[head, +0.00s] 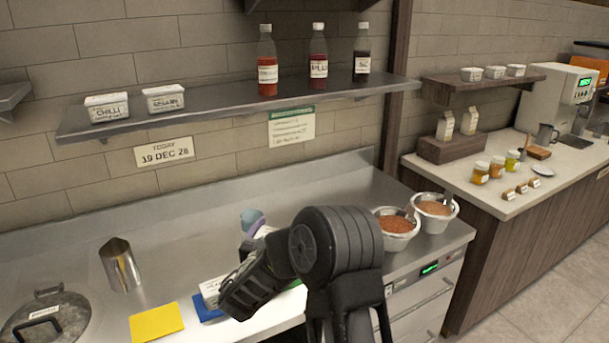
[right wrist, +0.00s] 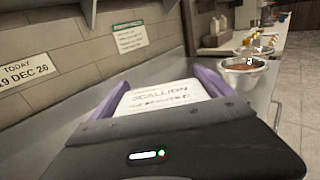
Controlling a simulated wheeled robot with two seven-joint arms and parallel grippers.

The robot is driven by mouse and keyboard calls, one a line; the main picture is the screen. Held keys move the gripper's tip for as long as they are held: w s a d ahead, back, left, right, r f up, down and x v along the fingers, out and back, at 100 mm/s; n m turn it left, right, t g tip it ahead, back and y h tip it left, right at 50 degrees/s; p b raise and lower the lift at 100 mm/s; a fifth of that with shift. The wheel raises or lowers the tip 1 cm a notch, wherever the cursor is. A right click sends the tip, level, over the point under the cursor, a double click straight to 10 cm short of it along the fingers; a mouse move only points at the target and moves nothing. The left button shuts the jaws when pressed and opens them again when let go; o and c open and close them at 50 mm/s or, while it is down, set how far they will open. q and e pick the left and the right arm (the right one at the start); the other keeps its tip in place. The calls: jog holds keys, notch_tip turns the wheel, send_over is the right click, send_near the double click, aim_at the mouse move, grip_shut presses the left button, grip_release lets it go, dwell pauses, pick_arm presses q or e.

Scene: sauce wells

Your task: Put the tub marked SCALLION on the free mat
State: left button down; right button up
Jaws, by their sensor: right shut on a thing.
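The tub marked SCALLION (right wrist: 165,95) is white, with its written lid facing the right wrist camera. My right gripper (right wrist: 160,97) is shut on it, with a purple finger along each side. In the head view this gripper (head: 254,225) is over the steel counter, pointing towards the back wall, and my own arm hides most of the tub. A yellow mat (head: 157,322) lies bare at the front. A blue mat (head: 207,309) lies to its right, with a white tub (head: 211,289) at it, partly covered by my arm. My left gripper is not in view.
A steel cup (head: 120,264) and a lidded pot (head: 45,322) stand on the left of the counter. Two bowls (head: 396,229) (head: 434,213) stand at the right end. A shelf (head: 220,101) with tubs and bottles overhangs the back.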

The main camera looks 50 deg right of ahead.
jog(key=s+a+f+t, duration=0.1)
jog(key=a+f, duration=0.2)
jog(key=a, duration=0.4)
jog(key=a+f+n+t+y+b, duration=0.1)
jog(key=a+f, duration=0.3)
jog(key=a, duration=0.3)
jog(key=s+a+f+n+t, duration=0.1)
jog(key=a+f, duration=0.3)
jog(key=a, duration=0.3)
jog(key=shift+s+a+f+y+b, duration=0.1)
jog(key=shift+s+a+y+b, duration=0.2)
jog(key=shift+a+y, duration=0.1)
jog(key=s+a+r+n+t+y, duration=0.1)
jog(key=a+r+n+t+y, duration=0.1)
jog(key=a, duration=0.6)
jog(key=a+r+n+t+y+b, duration=0.1)
jog(key=a+r+n+t+y, duration=0.1)
jog(key=a+y, duration=0.2)
jog(key=s+a+r+n+t+y, duration=0.1)
jog(key=a+r+n+y, duration=0.1)
jog(key=a, duration=0.9)
jog(key=shift+s+a+r+n+t+y, duration=0.3)
jog(key=shift+s+r+n+t+y, duration=0.1)
jog(key=shift+n, duration=0.1)
jog(key=shift+a, duration=0.1)
